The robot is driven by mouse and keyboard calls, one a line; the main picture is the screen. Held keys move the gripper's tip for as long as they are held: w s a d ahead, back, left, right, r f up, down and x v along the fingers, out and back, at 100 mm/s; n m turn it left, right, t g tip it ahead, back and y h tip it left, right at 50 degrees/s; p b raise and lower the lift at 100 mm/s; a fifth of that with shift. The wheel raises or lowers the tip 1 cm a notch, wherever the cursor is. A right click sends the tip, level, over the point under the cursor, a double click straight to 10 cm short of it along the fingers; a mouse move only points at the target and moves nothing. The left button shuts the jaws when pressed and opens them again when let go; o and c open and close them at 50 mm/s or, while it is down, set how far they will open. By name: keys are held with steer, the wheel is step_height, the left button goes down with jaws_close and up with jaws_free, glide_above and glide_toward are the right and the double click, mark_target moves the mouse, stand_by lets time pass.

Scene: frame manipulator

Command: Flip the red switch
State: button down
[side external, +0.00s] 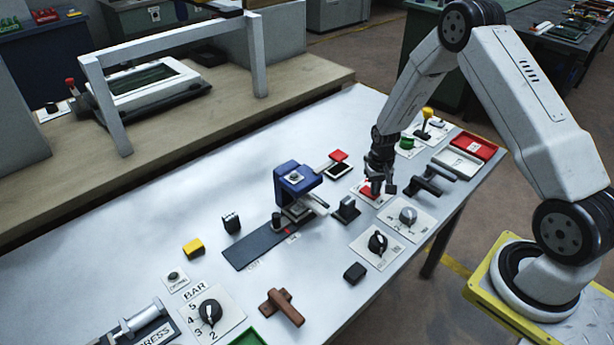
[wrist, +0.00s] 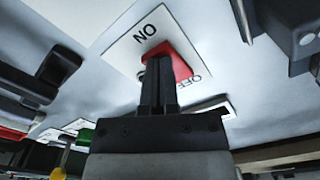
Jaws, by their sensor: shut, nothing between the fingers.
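The red switch (wrist: 178,61) is a red rocker on a white plate (wrist: 119,42) marked ON and OFF. My gripper (wrist: 158,65) is shut and empty, with its fingertips over the switch in the wrist view. The fingers hide part of the rocker, and I cannot tell whether they touch it. In the side view the red switch (side external: 370,191) shows just below my gripper (side external: 378,190), partly hidden by it. Which side of the rocker is pressed down is not clear.
A black handle (side external: 428,180) stands right of the switch. A grey knob (side external: 407,215) and a black knob (side external: 377,243) are in front. A blue device (side external: 292,182) and a small black block (side external: 347,208) stand to the left.

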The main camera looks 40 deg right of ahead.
steer(key=shift+f, duration=0.15)
stand_by(0.3)
steer(key=shift+r, duration=3.5)
steer(key=shift+a+r, duration=0.2)
steer(key=s+a+r+n+t, duration=0.2)
steer(key=s+a+r+n, duration=0.4)
steer(key=s+a+r, duration=0.6)
steer(key=a, duration=0.3)
steer(key=shift+s+a+t, duration=0.3)
steer(key=shift+s, duration=0.1)
